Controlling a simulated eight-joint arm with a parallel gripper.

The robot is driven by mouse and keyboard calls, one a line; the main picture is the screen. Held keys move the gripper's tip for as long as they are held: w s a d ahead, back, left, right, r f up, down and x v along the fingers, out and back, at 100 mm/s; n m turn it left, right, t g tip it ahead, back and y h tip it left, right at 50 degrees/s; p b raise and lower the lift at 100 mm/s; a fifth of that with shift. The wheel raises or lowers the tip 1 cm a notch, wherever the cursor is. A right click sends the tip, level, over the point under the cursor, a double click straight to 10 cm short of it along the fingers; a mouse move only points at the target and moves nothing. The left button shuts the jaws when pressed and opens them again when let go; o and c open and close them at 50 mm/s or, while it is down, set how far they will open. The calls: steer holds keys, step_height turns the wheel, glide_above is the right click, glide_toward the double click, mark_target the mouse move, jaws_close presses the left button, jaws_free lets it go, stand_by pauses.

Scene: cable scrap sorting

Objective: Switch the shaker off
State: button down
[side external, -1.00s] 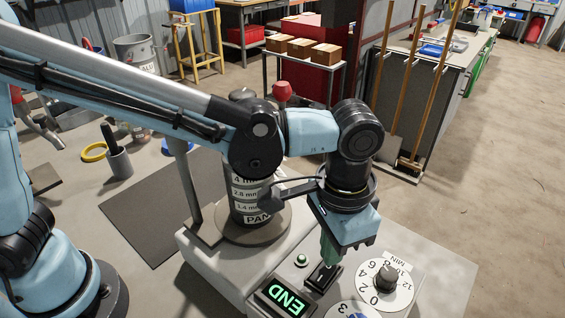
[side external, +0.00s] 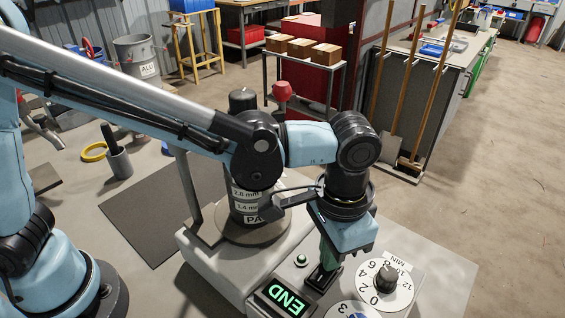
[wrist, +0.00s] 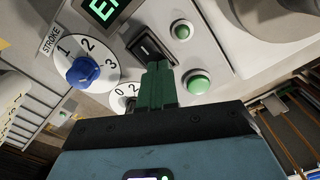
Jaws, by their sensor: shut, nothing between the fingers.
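The shaker (side external: 205,268) is a pale grey machine with a dark sieve stack on it. Its black rocker switch (side external: 318,282) sits beside a lit green END display (side external: 284,299). In the wrist view the rocker (wrist: 147,46) shows a white mark on its far part. My gripper (side external: 328,268) has green fingers pressed together and empty, pointing down at the switch. In the wrist view the fingertips (wrist: 158,66) overlap the rocker's near end. I cannot tell whether they touch it, or which way the rocker is tipped.
A blue stroke knob (wrist: 84,72) sits left of the switch in the wrist view, with green round buttons (wrist: 197,82) to the right. A black timer knob (side external: 387,279) stands close to the fingers. The sieve stack (side external: 246,205) stands behind the panel.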

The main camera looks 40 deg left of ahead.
steer(key=shift+f, duration=0.25)
steer(key=shift+r, duration=3.55)
